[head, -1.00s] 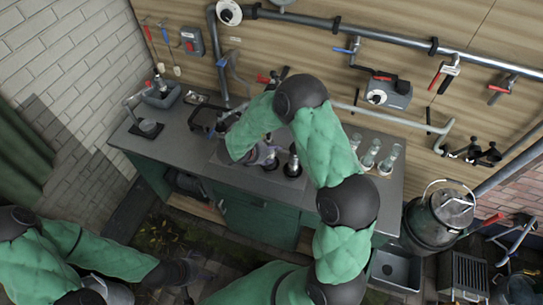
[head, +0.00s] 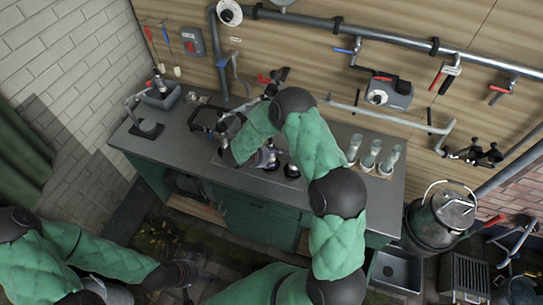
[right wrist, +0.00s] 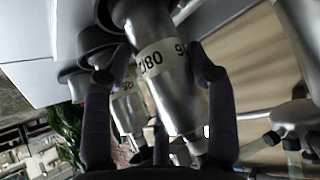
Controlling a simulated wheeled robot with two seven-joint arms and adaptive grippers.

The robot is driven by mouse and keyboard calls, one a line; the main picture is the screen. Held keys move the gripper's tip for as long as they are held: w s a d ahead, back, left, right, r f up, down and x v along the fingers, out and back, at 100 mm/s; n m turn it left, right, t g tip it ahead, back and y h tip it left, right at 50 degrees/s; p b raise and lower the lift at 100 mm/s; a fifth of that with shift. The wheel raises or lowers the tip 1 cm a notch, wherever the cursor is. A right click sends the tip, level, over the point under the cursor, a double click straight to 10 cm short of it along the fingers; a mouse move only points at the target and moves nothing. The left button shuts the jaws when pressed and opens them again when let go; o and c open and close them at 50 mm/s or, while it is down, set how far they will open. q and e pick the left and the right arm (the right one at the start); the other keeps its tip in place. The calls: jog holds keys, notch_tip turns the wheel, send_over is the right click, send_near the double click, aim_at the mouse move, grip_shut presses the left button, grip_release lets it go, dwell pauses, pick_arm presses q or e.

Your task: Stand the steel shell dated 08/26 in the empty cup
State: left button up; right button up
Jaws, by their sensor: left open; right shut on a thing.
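My right gripper (right wrist: 160,75) is shut on a steel shell (right wrist: 165,85) with a pale printed band. In the head view this gripper (head: 266,158) is over the counter and my arm hides most of the shell. Another banded shell (right wrist: 128,108) stands behind in the right wrist view, with dark round cup rims (right wrist: 97,42) near it. A dark cup (head: 292,171) shows right of the gripper. I cannot tell which cup is empty. My left gripper (head: 188,272) is open, low by the floor.
A dark stand (head: 146,129) and a grey bin (head: 162,95) are at the left end. A milk churn (head: 440,220) stands right of the counter.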

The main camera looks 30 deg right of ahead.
jog(key=shift+f, duration=0.1)
jog(key=o, duration=1.5)
jog(key=shift+c, duration=0.2)
